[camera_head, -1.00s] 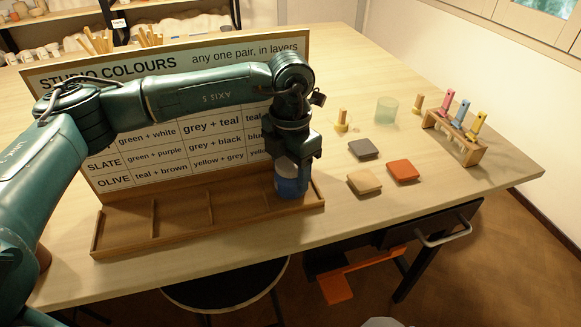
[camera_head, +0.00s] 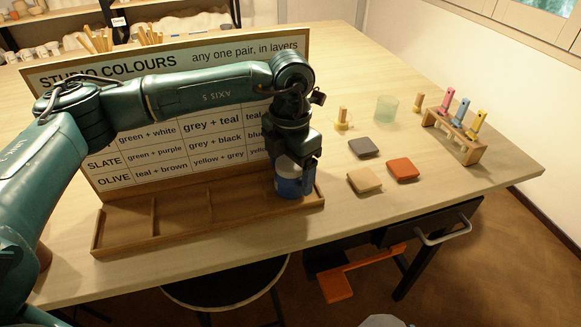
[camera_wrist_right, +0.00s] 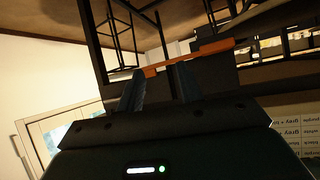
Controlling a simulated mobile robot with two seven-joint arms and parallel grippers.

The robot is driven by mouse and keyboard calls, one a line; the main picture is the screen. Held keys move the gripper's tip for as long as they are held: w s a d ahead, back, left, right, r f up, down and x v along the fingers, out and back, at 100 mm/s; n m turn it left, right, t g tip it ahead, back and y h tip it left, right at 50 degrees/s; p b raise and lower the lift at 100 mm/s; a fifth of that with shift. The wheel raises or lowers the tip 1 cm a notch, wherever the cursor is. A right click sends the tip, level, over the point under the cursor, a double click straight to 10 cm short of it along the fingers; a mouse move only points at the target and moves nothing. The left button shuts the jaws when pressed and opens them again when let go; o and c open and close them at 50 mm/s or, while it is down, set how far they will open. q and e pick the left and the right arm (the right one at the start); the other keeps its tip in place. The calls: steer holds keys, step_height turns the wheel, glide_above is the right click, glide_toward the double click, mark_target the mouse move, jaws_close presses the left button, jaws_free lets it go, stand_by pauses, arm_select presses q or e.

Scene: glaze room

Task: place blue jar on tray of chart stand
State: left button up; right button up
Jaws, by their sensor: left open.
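The blue jar (camera_head: 288,187) stands upright in the rightmost compartment of the tray (camera_head: 180,228) along the foot of the chart stand (camera_head: 190,57). It has a pale band near its top. My left gripper (camera_head: 296,167) points down over the jar, its fingers open around the jar's upper part; the arm and gripper hide part of the jar and the chart. The other tray compartments look empty. My right gripper (camera_wrist_right: 157,90) shows only in the right wrist view, with its fingers apart and nothing between them.
Right of the stand are grey (camera_head: 363,147), tan (camera_head: 364,180) and orange (camera_head: 403,169) tiles, a glass cup (camera_head: 386,109) and a wooden rack (camera_head: 456,139) with coloured-handled tools. A dark stool (camera_head: 228,288) stands below the table's front edge. The right front tabletop is clear.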

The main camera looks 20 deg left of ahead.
mark_target(291, 162)
arm_select(q)
step_height(291, 162, up, 12)
steer(key=b, duration=0.1)
steer(key=shift+b, duration=0.3)
arm_select(e)
steer(key=shift+a+f, duration=0.2)
steer(key=shift+a, duration=0.1)
arm_select(q)
steer(key=shift+f, duration=0.1)
arm_select(e)
steer(key=shift+d+f, duration=0.1)
